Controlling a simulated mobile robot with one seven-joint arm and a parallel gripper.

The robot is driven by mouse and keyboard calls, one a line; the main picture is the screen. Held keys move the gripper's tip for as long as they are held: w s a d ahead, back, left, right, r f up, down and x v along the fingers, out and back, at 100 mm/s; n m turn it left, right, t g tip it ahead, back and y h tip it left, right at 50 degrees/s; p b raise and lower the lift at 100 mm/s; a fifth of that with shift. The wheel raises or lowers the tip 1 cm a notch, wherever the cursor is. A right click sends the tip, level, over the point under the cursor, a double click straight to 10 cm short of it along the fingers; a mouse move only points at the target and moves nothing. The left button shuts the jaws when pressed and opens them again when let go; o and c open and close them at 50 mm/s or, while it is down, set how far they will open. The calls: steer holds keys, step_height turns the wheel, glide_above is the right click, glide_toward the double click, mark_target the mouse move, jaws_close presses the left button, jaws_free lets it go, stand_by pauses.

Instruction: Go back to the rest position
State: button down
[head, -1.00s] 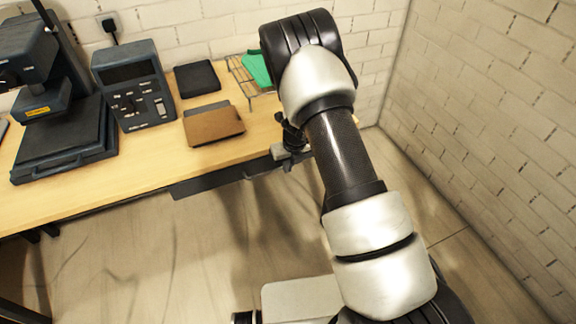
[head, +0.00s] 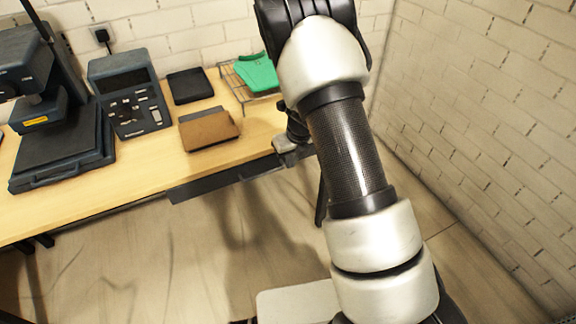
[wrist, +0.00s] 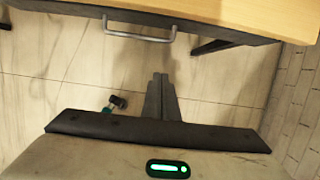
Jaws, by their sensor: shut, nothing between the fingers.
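My gripper (wrist: 160,98) shows in the wrist view with its two dark fingers together and nothing between them. It is over the floor in front of the table, apart from the table edge. In the head view my arm rises from the bottom right toward the back wall. The end of my arm is partly hidden behind its own links there, beside the table's right end, and the fingertips cannot be made out.
The wooden table (head: 150,172) holds a dark press (head: 62,140), a keypad device (head: 130,92), a black folded item (head: 190,85), a brown folder (head: 208,130) and a green item (head: 255,72) on a wire rack (head: 232,84). A metal handle (wrist: 140,36) is under the table edge. A brick wall (head: 480,120) stands right.

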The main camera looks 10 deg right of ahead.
steer(key=s+a+r+n+y+p, duration=0.1)
steer(key=s+r+n, duration=0.3)
steer(key=r, duration=0.5)
steer(key=s+a+r+n+t+p, duration=0.1)
steer(key=s+r+n, duration=0.2)
steer(key=r+n, duration=0.45)
steer(key=s+a+r+n+y+p, duration=0.1)
steer(key=s+r+n+p, duration=0.15)
steer(key=r, duration=0.85)
steer(key=s+d+r+n+h+p, duration=0.1)
steer(key=s+d+r+n, duration=0.1)
steer(key=s+r+n, duration=0.4)
steer(key=s+d+r+n+t+h+p, duration=0.1)
steer(key=s+r+n, duration=0.5)
steer(key=s+n, duration=0.6)
steer(key=s+d+h, duration=0.1)
steer(key=s+d, duration=0.1)
steer(key=shift+s+r+n+p, duration=0.25)
steer(key=shift+s+n+p, duration=0.05)
